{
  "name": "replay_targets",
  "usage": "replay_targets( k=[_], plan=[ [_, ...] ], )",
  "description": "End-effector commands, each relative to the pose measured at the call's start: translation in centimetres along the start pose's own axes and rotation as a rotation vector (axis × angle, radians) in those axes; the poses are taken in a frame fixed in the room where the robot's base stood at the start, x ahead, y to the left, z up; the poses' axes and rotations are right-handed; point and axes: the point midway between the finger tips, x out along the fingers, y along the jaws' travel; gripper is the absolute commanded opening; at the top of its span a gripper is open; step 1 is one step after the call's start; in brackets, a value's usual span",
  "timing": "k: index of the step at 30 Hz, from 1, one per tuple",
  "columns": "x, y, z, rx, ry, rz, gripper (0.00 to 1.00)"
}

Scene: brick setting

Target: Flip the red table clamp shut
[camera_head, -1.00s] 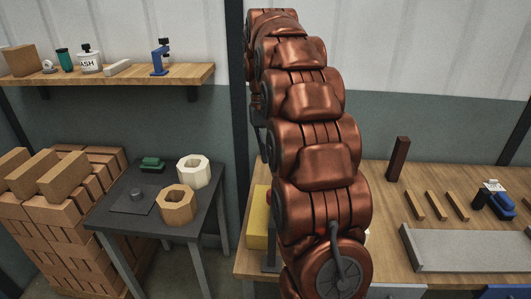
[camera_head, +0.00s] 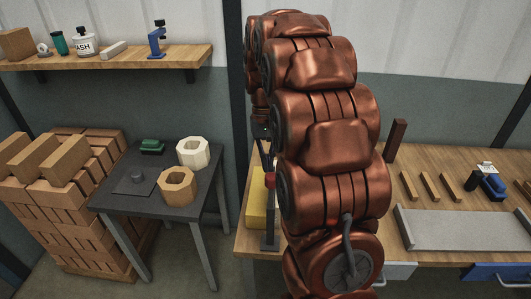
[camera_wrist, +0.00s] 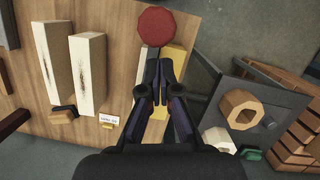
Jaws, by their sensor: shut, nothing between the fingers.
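The red part of the table clamp (camera_head: 270,181) shows at the left edge of the wooden workbench in the head view, atop a dark upright post. In the wrist view its red, many-sided face (camera_wrist: 155,26) lies just beyond my fingertips. My gripper (camera_wrist: 162,64) is shut and empty, pointing toward the red part; I cannot tell whether it touches. In the head view my gripper (camera_head: 265,150) is a dark shape just above the red part, partly hidden by my arm. The rest of the clamp is mostly hidden.
A yellow block (camera_head: 254,214) stands beside the clamp post. Pale blocks (camera_wrist: 90,70) lie on the bench (camera_wrist: 120,30) in the wrist view. A dark side table (camera_head: 150,204) with hexagonal rings (camera_head: 178,187) stands left, across a gap. A grey tray (camera_head: 455,229) lies right.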

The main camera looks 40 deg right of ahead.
Motion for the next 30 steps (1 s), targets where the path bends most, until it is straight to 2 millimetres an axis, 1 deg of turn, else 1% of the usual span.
replay_targets(
  k=[1,6,22,30],
  plan=[
    [-0.1,0.0,0.4,0.0,0.0,0.0,0.0],
    [0.1,0.0,0.9,0.0,0.0,0.0,0.0],
    [0.3,0.1,1.0,0.002,0.006,0.001,0.0],
    [0.4,0.6,1.4,0.018,0.043,0.009,0.0]
  ],
)
